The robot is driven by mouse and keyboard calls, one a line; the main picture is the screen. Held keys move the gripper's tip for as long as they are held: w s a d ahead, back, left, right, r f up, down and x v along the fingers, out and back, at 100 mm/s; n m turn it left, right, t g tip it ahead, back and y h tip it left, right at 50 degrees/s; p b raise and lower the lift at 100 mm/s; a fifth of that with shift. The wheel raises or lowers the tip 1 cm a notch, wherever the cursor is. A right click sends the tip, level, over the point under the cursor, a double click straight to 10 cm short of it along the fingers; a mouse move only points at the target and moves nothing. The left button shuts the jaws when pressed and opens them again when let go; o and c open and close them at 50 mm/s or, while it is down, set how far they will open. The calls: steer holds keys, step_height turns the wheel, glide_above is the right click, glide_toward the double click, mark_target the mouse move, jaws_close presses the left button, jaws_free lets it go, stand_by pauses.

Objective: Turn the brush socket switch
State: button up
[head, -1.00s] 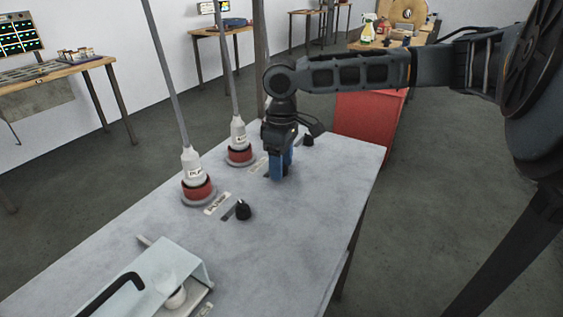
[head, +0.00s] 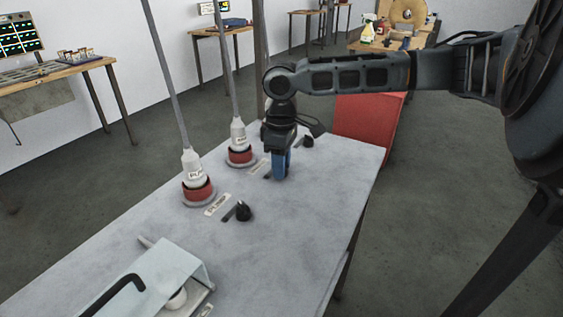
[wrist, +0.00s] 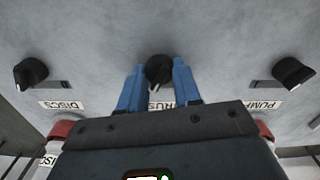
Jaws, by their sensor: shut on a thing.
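The brush socket switch (wrist: 158,70) is a black round knob with a small pale mark, on the grey panel top. In the wrist view it sits between the two blue fingers of my gripper (wrist: 159,76), which is shut on it. The label below it (wrist: 161,106) is partly covered, with only "RUS" showing. In the head view my gripper (head: 281,167) points straight down onto the panel and hides this knob.
A pump knob (head: 243,211) and a discs knob (head: 307,142) stand on either side along the grey panel (head: 290,240). Two cabled plugs (head: 193,167) (head: 238,133) sit upright in red sockets.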

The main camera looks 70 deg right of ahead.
steer(key=n+p, duration=0.2)
steer(key=n, duration=0.3)
steer(key=shift+n+p, duration=0.3)
steer(key=shift+p, duration=0.05)
steer(key=n+p, duration=0.1)
steer(key=n, duration=0.4)
steer(key=shift+n, duration=0.4)
steer(key=o, duration=1.1)
steer(key=shift+c, duration=0.2)
steer(key=shift+r, duration=3.9)
